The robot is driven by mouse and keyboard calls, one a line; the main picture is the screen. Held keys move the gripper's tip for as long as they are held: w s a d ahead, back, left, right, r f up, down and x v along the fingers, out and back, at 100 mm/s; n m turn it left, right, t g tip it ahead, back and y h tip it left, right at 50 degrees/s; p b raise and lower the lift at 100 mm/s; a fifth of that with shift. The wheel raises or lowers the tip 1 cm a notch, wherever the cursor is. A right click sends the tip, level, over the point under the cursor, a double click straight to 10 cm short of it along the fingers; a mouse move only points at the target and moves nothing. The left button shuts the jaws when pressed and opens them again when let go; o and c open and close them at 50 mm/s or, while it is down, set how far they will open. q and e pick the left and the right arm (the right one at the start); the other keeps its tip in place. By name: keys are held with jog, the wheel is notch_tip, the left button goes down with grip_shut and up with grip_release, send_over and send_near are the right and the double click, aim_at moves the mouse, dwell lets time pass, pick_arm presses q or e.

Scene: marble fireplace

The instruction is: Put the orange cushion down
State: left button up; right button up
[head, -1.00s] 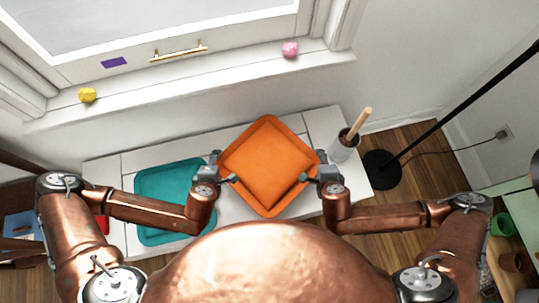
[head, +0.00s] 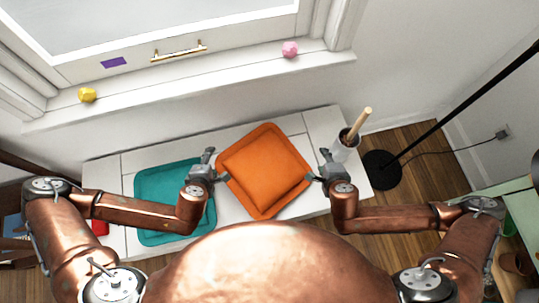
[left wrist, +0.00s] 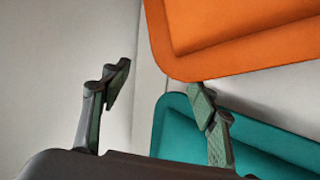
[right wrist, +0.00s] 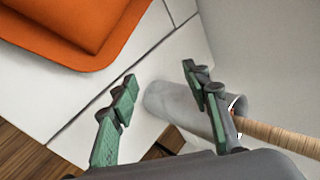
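The orange cushion (head: 263,170) lies turned at an angle on the white bench, its left side close to the teal cushion (head: 150,190). My left gripper (head: 212,165) is open at the cushion's left side, above the teal cushion. In the left wrist view its fingers (left wrist: 160,105) are spread, with the orange cushion (left wrist: 235,35) beyond them. My right gripper (head: 318,166) is open and empty, apart from the cushion's right side. In the right wrist view its fingers (right wrist: 158,95) are spread, and the orange cushion (right wrist: 75,30) is off to the left.
The white bench (head: 215,136) stands below the window sill. A grey cylindrical holder (head: 343,150) with a wooden handle (head: 361,122) stands at its right end, close to my right gripper. A black lamp base (head: 381,170) is on the floor beyond. Yellow (head: 87,95) and pink (head: 290,49) lumps sit on the sill.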

pick_arm(q)
jog(key=shift+o, duration=0.7)
pick_arm(e)
jog(key=shift+o, duration=0.7)
jog(key=shift+d, duration=0.1)
pick_arm(q)
jog(key=shift+a, duration=0.1)
pick_arm(e)
jog(key=o, duration=0.4)
jog(key=shift+c, duration=0.2)
